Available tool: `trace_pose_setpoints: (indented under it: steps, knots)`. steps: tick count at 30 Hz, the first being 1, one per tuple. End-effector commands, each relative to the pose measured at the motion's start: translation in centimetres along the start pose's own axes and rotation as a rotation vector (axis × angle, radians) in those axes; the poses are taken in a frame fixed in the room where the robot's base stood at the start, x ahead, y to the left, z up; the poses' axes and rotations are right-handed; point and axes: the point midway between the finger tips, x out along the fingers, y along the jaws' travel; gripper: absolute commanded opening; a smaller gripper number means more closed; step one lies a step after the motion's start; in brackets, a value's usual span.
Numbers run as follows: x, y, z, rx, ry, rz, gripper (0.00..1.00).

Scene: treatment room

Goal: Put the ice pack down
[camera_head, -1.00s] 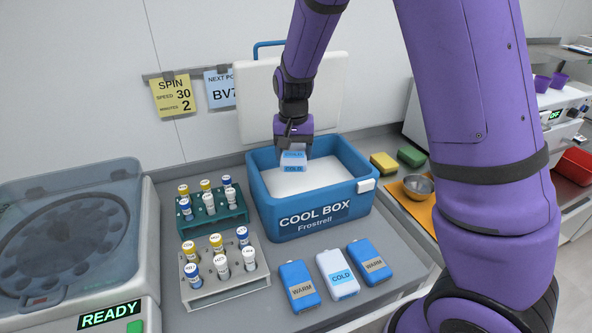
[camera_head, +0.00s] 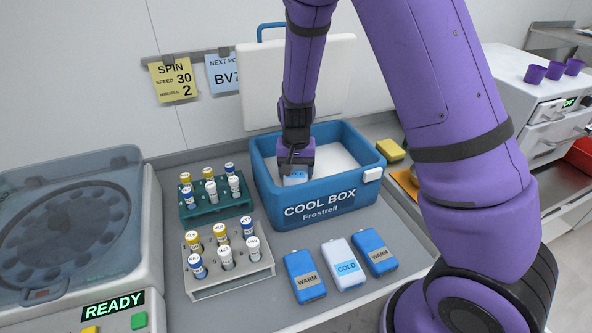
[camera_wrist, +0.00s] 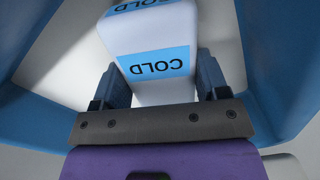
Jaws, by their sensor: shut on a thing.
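My gripper (camera_head: 296,170) is shut on a white ice pack (camera_head: 295,179) with a blue COLD label. Gripper and pack are inside the open blue cool box (camera_head: 318,208), toward its left part. In the wrist view the ice pack (camera_wrist: 150,32) sits between the two fingers (camera_wrist: 160,90), with the blue box walls on both sides. Whether the pack touches the box floor I cannot tell. Another white COLD pack (camera_head: 344,264) lies on the counter between two blue WARM packs (camera_head: 304,277) (camera_head: 374,251).
A green tube rack (camera_head: 216,207) and a grey tube rack (camera_head: 230,273) stand left of the box. A centrifuge (camera_head: 75,230) showing READY is at far left. A yellow sponge (camera_head: 390,150) lies right of the box. The box's white lid (camera_head: 295,85) stands open behind.

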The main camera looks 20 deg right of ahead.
Motion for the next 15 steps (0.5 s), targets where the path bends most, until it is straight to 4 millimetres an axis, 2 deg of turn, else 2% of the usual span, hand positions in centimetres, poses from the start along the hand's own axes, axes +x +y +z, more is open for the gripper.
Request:
trace_pose_setpoints:
  steps: [11,12,14,15]
  knots:
    - [0.47,-0.01,-0.02,-0.001,0.001,0.000,0.39]
    - [0.42,-0.02,-0.02,-0.001,0.001,0.000,0.77]
    - [0.41,-0.02,-0.02,-0.001,0.001,0.000,0.91]
    - [0.41,-0.02,-0.02,-0.001,0.001,0.000,0.93]
